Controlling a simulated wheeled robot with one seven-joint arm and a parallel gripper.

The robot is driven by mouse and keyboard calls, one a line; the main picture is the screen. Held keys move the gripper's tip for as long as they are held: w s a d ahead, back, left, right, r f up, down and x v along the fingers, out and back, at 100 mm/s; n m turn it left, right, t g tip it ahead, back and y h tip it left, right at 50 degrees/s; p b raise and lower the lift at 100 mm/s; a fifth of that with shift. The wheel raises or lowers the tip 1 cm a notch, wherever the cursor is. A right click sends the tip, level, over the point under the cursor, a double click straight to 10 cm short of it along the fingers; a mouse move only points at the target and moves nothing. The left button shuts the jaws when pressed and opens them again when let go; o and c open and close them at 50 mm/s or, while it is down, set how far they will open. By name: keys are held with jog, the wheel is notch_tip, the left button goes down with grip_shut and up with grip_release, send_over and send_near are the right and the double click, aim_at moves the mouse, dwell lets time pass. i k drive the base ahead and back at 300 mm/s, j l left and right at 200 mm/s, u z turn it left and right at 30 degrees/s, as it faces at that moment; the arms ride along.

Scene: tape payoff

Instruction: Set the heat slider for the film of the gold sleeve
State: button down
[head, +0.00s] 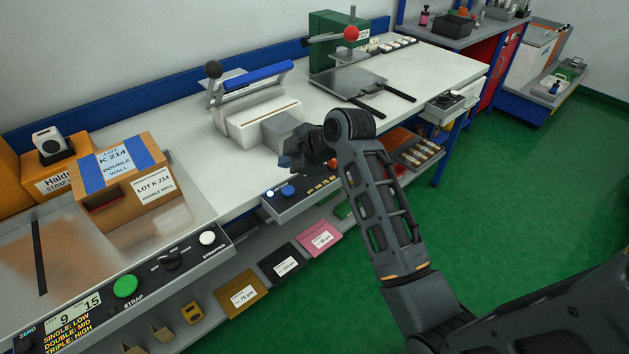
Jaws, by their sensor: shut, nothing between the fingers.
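The gold sleeve (241,293) hangs or stands on the lower shelf below the bench. Its white label seems to read 75 µm, but the print is small. A heat sealer (258,115) with a blue bar stands on the bench above. A dark control panel (303,203) at the bench's front edge carries a blue knob, a small lit spot and yellow markings. I cannot pick out the heat slider or its setting; my arm and gripper cover part of the panel. My gripper (285,161) is shut and empty, above the panel and in front of the sealer's grey block.
A black sleeve (283,264) and a pink sleeve (318,238) are beside the gold one. Left is a strapping station with a cardboard box (123,182) and a green button (126,287). A green press (333,40) stands behind. Green floor is clear at right.

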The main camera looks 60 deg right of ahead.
aim_at(332, 163)
jog(key=z, duration=0.9)
